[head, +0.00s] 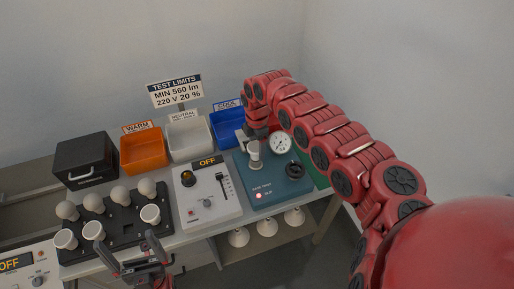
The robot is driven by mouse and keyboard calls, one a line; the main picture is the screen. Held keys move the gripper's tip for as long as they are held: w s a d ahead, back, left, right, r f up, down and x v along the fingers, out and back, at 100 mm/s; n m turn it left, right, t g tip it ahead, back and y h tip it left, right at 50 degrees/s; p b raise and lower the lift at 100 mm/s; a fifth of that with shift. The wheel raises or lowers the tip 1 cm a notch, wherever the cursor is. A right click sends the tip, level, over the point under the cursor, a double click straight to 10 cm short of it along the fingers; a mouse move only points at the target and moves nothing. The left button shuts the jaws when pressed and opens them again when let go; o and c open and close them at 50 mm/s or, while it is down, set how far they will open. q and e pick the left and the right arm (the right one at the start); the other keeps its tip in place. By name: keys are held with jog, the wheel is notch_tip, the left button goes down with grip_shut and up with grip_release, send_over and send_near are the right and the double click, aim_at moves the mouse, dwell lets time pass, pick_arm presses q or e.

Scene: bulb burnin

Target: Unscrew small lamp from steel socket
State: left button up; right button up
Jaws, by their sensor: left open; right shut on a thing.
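The small lamp (253,147) is white and upright over the socket on the teal test unit (270,188), at the right of the bench in the head view. My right gripper (252,136) is shut on the lamp from behind; its fingertips are mostly hidden. The steel socket (255,164) shows just below the lamp; I cannot tell whether the threads are still engaged. My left gripper (133,256) is open and empty at the front edge of the bench, below the black lamp tray.
A black tray (122,228) holds several white lamps. Orange (143,151), white (190,137) and blue (226,127) bins line the back, beside a black box (86,160). A white meter unit (207,194) reads OFF. A gauge (280,144) and black knob (294,169) stand close right of the lamp.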

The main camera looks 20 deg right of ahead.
jog(key=o, duration=1.2)
jog(key=shift+o, duration=0.2)
